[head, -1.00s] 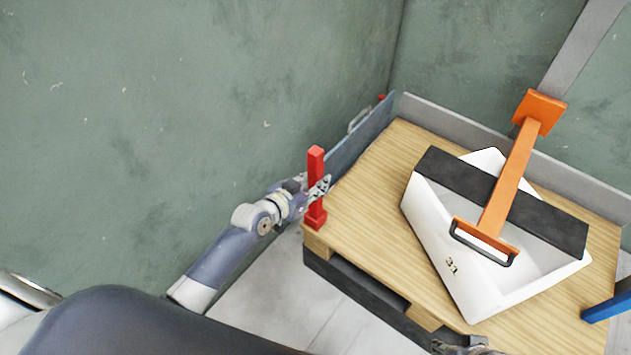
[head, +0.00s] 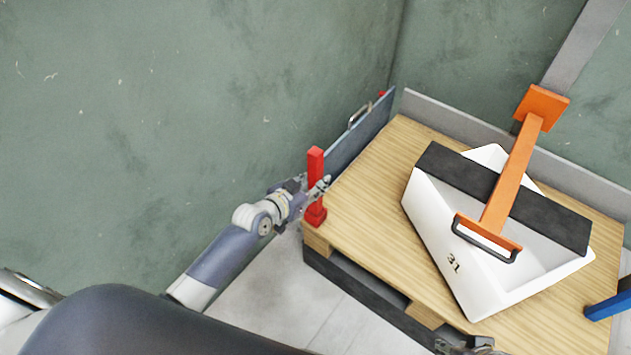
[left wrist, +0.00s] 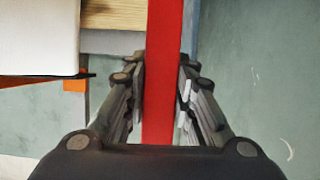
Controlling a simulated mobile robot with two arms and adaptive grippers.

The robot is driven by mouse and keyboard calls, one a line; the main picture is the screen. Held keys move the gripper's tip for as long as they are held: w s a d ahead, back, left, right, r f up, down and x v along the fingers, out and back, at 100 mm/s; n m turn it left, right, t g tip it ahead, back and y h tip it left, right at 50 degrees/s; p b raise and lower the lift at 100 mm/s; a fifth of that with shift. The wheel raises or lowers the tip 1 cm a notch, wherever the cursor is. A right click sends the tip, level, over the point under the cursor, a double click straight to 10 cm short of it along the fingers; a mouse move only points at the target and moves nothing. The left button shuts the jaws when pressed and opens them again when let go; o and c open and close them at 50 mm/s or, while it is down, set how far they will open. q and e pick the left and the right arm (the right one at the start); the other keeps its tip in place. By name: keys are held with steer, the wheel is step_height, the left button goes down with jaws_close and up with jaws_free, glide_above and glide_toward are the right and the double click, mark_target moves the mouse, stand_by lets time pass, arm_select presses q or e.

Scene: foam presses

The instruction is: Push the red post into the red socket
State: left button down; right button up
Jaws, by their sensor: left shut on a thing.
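The red post (head: 316,165) stands upright at the near left corner of the wooden top. Its lower end meets the wider red socket (head: 315,219); how deep it sits in it I cannot tell. My left gripper (head: 318,189) is shut on the post just above the socket. In the left wrist view the red post (left wrist: 163,45) runs between the two fingers of my left gripper (left wrist: 162,85), and the socket cannot be made out. Part of my right gripper (head: 466,346) shows at the bottom edge of the head view, away from the post; its jaws are unclear.
The wooden top (head: 365,215) carries a white angular bin (head: 450,265) under a dark bar and an orange press arm (head: 510,178). A grey panel with a handle (head: 360,135) borders the left side. A blue bar (head: 608,306) is at the right.

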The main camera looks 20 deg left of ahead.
arm_select(q)
steer(key=shift+f, duration=0.2)
steer(key=c, duration=1.2)
jaws_free()
steer(key=shift+c, duration=0.2)
steer(key=v, duration=1.2)
